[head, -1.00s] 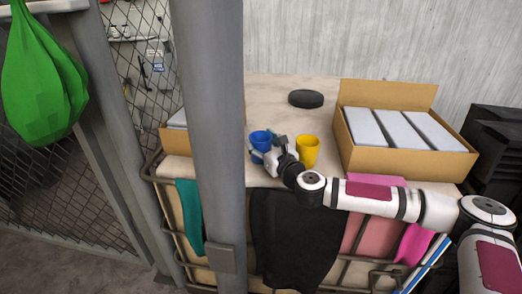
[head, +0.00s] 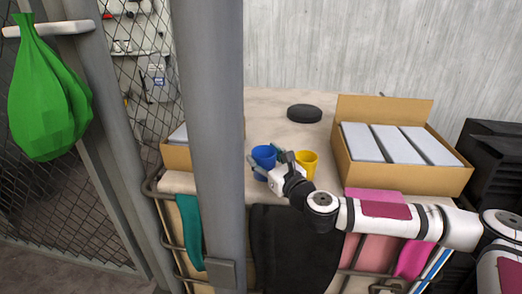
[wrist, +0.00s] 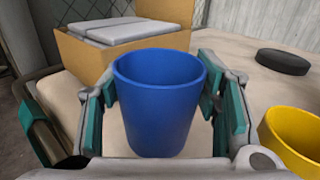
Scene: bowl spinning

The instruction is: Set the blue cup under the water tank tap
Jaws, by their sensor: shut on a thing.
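The blue cup (head: 263,154) is upright at the near left part of the table, beside the grey post. My gripper (head: 267,163) is shut on it. In the wrist view the blue cup (wrist: 158,105) stands between the teal finger pads of my gripper (wrist: 162,112), one on each side. I cannot tell whether its base touches the table. No water tank or tap shows in either view.
A yellow cup (head: 307,164) stands just right of my gripper. A black disc (head: 304,113) lies farther back. An open cardboard box (head: 402,178) with grey-white packs is on the right. A thick grey post (head: 210,130) crosses the left side.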

